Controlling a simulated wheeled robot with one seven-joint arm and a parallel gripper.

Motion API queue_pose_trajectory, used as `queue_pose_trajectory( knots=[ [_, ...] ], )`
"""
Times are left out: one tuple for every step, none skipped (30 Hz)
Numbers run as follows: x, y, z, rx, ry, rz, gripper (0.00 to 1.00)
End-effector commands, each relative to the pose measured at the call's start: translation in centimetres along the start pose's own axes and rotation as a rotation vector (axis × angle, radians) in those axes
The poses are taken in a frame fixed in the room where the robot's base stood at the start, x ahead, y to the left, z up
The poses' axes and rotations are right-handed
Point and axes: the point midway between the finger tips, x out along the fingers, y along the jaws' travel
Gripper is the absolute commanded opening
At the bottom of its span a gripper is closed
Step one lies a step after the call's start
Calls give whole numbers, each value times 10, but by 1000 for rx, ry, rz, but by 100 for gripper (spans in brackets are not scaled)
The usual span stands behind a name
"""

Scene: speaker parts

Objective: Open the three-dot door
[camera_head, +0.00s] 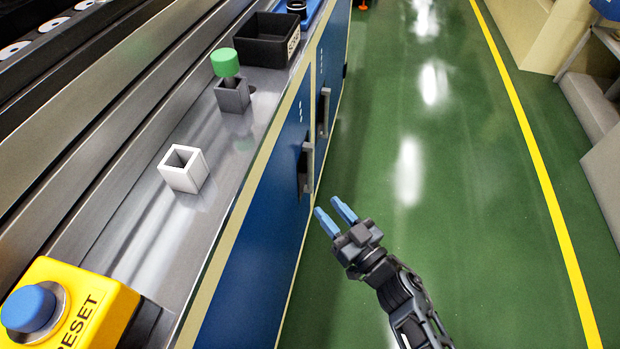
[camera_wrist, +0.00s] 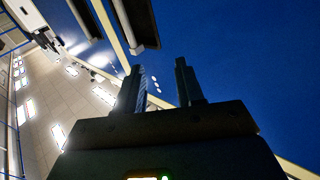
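Two blue cabinet doors stand under the counter in the head view. The nearer door (camera_head: 262,232) has a dark vertical handle (camera_head: 306,168) and small white dots (camera_head: 300,111) above it. The farther door (camera_head: 334,62) has its own handle (camera_head: 323,112) and dots too small to count surely. Both doors look shut. My gripper (camera_head: 328,208) is open and empty, just right of and below the nearer handle, apart from it. In the wrist view its fingers (camera_wrist: 158,67) stand apart before a blue door (camera_wrist: 240,50), with a dark handle (camera_wrist: 141,22) beyond them.
The counter holds a yellow reset box (camera_head: 105,303) with a blue button, a white square holder (camera_head: 183,180), a grey holder (camera_head: 233,97) with a green-topped part (camera_head: 225,62), and a black bin (camera_head: 268,42). The green floor (camera_head: 450,200) right of the cabinet is clear.

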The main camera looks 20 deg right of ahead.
Motion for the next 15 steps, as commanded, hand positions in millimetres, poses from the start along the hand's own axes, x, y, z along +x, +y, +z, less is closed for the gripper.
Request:
queue_pose_trajectory(
  knots=[
    [20,16,18,-12,-3,-22,37],
    [29,22,24,-15,-8,-36,37],
    [40,31,30,-19,-16,-54,37],
    [47,37,35,-22,-22,-65,37],
    [53,43,39,-24,-28,-76,37],
    [60,50,43,-27,-37,-89,37],
    [64,54,46,-29,-44,-97,37],
    [68,58,48,-30,-49,-104,37],
    [72,62,51,-32,-56,-112,37],
    [75,65,52,-33,-59,-117,37],
    [77,67,53,-33,-63,-120,37],
    [79,69,54,-33,-67,-123,37],
    [81,70,55,-34,-68,-126,37],
    [83,70,55,-35,-69,-127,37],
    [87,70,56,-36,-69,-129,37]
  ],
)
